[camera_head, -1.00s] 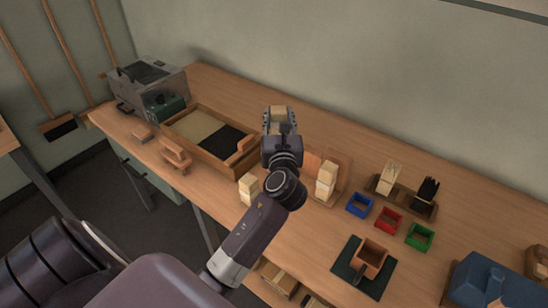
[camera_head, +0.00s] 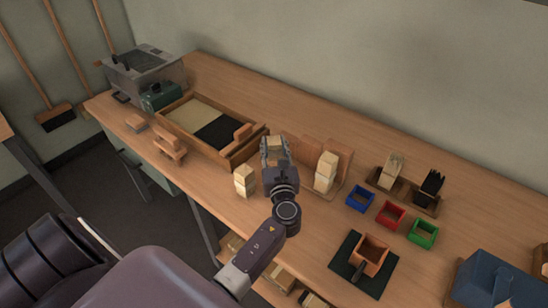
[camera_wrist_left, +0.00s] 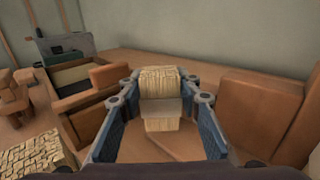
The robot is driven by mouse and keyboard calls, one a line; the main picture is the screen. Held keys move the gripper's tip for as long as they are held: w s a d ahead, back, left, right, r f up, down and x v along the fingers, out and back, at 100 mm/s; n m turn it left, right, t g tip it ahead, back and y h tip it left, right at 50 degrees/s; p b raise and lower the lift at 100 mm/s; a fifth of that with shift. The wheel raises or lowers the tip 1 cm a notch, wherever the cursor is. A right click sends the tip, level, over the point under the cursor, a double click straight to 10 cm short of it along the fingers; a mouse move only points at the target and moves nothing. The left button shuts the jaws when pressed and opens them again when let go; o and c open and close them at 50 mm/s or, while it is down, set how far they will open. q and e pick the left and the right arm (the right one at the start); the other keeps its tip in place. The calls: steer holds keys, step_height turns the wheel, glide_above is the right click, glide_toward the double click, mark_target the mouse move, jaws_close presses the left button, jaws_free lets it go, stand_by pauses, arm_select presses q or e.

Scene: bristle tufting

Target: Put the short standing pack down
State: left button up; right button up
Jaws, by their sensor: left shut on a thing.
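My left gripper (camera_head: 276,150) is shut on a pale cream bristle pack (camera_head: 276,141). In the left wrist view the pack (camera_wrist_left: 158,82) stands upright between the two fingers, with a grey band around its middle. Whether its foot touches the table (camera_head: 340,120) cannot be told. A second pale pack (camera_head: 245,182) stands on the table just left of the gripper in the head view; its top (camera_wrist_left: 35,150) shows at lower left in the wrist view. A taller pale pack (camera_head: 326,171) stands right of the gripper, at a wooden stand (camera_head: 343,160). My right gripper is out of view.
A divided wooden tray (camera_head: 229,156) with cream and black sections lies left of the gripper. Blue (camera_head: 360,198), red (camera_head: 390,215) and green (camera_head: 422,233) bins stand to the right. The table behind the gripper is bare.

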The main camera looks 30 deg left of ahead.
mark_target(275, 160)
arm_select(q)
steer(key=shift+f+b, duration=0.45)
steer(key=shift+f, duration=1.7)
steer(key=shift+f, duration=0.25)
steer(key=o, duration=1.2)
steer(key=shift+c, duration=0.2)
steer(key=shift+r, duration=0.1)
steer(key=shift+r, duration=0.15)
steer(key=b+v, duration=0.1)
steer(key=v, duration=1.1)
